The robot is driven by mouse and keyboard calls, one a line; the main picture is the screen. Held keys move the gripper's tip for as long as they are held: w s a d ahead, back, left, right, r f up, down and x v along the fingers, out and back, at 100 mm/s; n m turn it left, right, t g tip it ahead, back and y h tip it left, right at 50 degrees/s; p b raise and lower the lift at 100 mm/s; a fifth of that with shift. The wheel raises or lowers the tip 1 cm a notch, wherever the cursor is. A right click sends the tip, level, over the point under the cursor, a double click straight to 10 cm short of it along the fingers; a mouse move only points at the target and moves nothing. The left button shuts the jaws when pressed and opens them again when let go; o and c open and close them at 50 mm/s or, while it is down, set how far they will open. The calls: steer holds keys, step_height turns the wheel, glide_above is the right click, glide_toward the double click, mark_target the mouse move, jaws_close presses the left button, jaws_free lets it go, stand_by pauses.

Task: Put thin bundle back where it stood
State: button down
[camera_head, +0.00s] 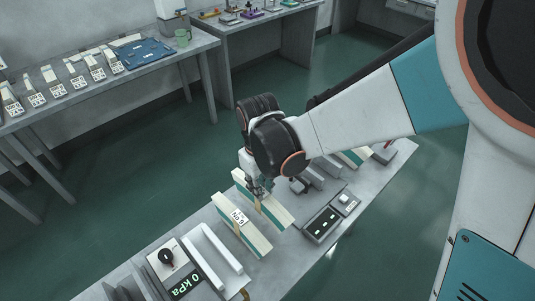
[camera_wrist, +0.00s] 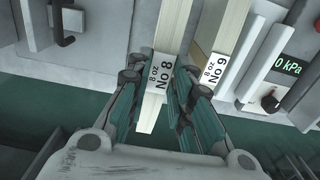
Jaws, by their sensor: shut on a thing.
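My gripper (camera_head: 257,188) is shut on a long pale bundle (camera_head: 274,208) with a teal side, above the near bench. In the wrist view my gripper (camera_wrist: 158,88) has its fingers on both sides of this bundle (camera_wrist: 151,112), whose label (camera_wrist: 161,74) reads "8 oz No 8". A second pale bundle (camera_head: 241,234) lies beside it, roughly parallel, with a label reading No 9; it also shows in the wrist view (camera_wrist: 222,45). A narrow gap parts the two bundles. I cannot tell whether the held bundle touches the bench.
The grey bench (camera_head: 300,262) carries a dark scale-like device (camera_head: 322,222) right of the held bundle. A gauge panel reading 0 kPa (camera_head: 185,286) and pale rails (camera_head: 212,255) stand left of the No 9 bundle. Another bench with several labelled stacks and a blue mat (camera_head: 145,53) stands behind.

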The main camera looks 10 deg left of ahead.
steer(key=shift+f+b, duration=1.5)
steer(key=shift+f, duration=0.85)
steer(key=shift+f, duration=0.15)
steer(key=c, duration=1.4)
jaws_free()
step_height(320, 180, up, 12)
steer(key=p, duration=0.8)
steer(key=shift+s+r, duration=0.1)
steer(key=shift+r, duration=0.1)
